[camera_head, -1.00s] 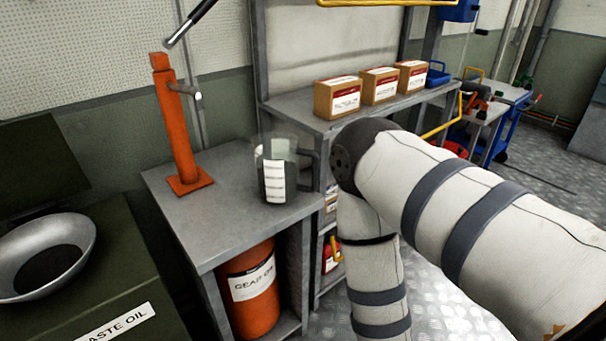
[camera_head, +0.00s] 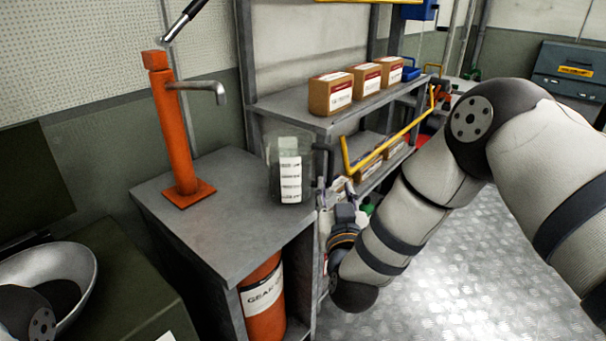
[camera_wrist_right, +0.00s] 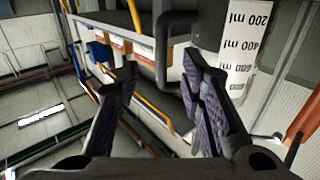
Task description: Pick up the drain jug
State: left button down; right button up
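The drain jug (camera_head: 289,172) is clear with a white marked label and stands upright on the grey bench, near its right edge. Its dark handle (camera_head: 322,160) points right. My right gripper (camera_head: 334,192) is at the bench's right edge, close to the handle and slightly below it. In the right wrist view the jug (camera_wrist_right: 232,45) is at the upper right, with its handle (camera_wrist_right: 163,50) showing between the spread fingers (camera_wrist_right: 160,82). The fingers are open and hold nothing; contact with the handle cannot be told. My left gripper is out of view.
An orange pump (camera_head: 178,130) with a grey spout stands left of the jug. A shelf with boxes (camera_head: 331,93) and a yellow rail (camera_head: 385,148) is close on the right. A metal bowl (camera_head: 82,268) is at lower left.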

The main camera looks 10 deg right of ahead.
aim_at(331, 171)
jog(key=w, duration=0.2)
jog(key=w+d, duration=0.1)
jog(key=w, duration=0.5)
jog(key=shift+w+d+r+b, duration=0.2)
jog(key=shift+d+b, duration=0.05)
jog(key=shift+b, duration=0.15)
grip_shut()
jog(key=shift+r, duration=0.15)
